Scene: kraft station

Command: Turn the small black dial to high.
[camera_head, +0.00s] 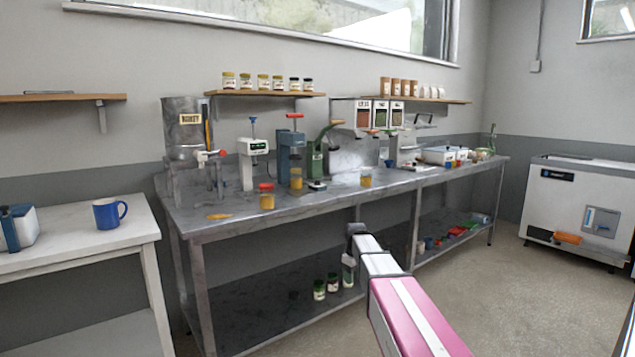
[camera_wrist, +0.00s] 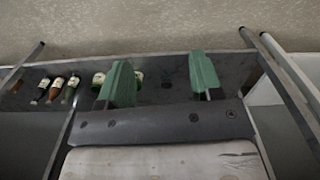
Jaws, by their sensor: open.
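I cannot make out the small black dial in either view; the appliances on the bench are too small to show it clearly. A white-and-grey device with a green display (camera_head: 252,147) and a blue-grey press with a red handle (camera_head: 291,150) stand on the metal bench (camera_head: 330,203). My gripper (camera_wrist: 160,82) is open, its two green fingers apart with nothing between them. In the head view my gripper (camera_head: 349,262) is at the front of the bench, low and near the lower shelf, apart from the appliances.
Several jars (camera_head: 319,289) stand on the lower shelf near my gripper; bottles (camera_wrist: 55,88) show in the wrist view. A jar with a red lid (camera_head: 266,198) stands near the bench's front edge. A blue mug (camera_head: 108,213) is on the white table. Floor to the right is clear.

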